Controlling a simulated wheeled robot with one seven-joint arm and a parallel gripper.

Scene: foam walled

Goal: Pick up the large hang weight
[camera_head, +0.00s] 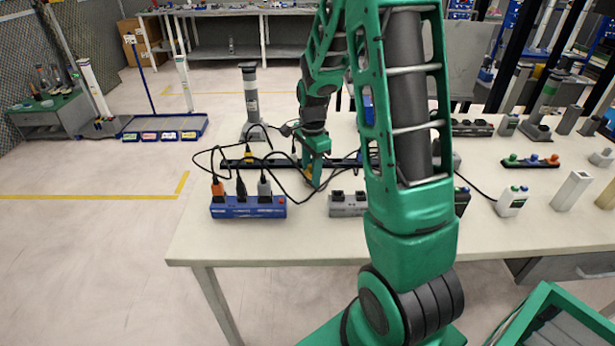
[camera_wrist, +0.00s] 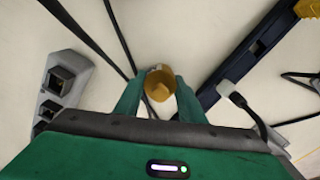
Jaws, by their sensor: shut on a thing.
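A brass-yellow piece that looks like the hang weight (camera_wrist: 159,84) is between the two green fingers of my gripper (camera_wrist: 158,92) in the wrist view. The fingers are shut on its sides, and its round end faces the camera. In the head view my gripper (camera_head: 315,180) points down over the white table, between the blue power strip and the grey socket block. The weight is mostly hidden by the fingers there. I cannot tell whether it touches the tabletop.
A blue power strip (camera_head: 236,211) with plugs stands left of my gripper, and a grey socket block (camera_head: 347,208) stands right. A dark rail (camera_head: 343,162) runs behind. Loose black cables lie close around my gripper.

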